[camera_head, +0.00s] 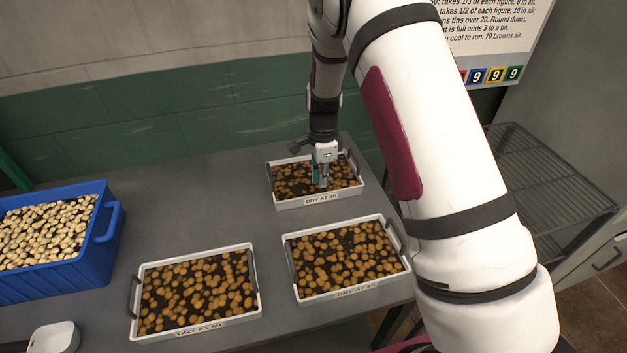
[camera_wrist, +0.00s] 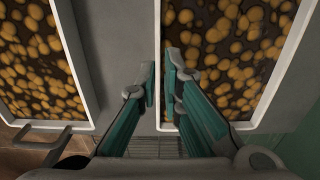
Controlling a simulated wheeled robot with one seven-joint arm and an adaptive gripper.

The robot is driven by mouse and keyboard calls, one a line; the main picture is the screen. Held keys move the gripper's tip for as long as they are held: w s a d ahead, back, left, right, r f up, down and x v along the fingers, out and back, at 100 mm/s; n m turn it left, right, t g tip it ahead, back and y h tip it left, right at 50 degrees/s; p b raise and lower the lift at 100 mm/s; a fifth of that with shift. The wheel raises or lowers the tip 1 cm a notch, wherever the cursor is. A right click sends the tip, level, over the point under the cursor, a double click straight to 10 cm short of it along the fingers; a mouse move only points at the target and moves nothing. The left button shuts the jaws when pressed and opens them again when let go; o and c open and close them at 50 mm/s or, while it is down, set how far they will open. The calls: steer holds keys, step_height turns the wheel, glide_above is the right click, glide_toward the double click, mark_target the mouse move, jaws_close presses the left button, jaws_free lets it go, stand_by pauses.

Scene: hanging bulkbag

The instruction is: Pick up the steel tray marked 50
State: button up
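The steel tray marked 50 (camera_head: 320,200) stands at the back of the grey table, with brown round pieces in dark material and a "DRY AT 50" label on its front wall. It also shows on the right in the wrist view (camera_wrist: 158,30). My gripper (camera_head: 321,184) points down at the tray's front side. In the wrist view my gripper (camera_wrist: 160,88) has its fingers apart, one on each side of the tray's long wall, with nothing clamped. I cannot tell whether either finger touches the wall. My arm covers part of the tray's far side.
Two similar trays stand nearer: one at front left (camera_head: 196,327) and one at front right (camera_head: 350,290); the right one is close to tray 50. A blue crate (camera_head: 108,225) of pale pieces is at left. A green wall (camera_head: 150,145) stands behind; a wire rack (camera_head: 545,180) is right.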

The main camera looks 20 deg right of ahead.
mark_target(321, 193)
step_height(321, 193, down, 5)
steer(key=shift+s+p, duration=0.1)
steer(key=shift+p, duration=0.5)
jaws_close()
steer(key=shift+r, duration=0.1)
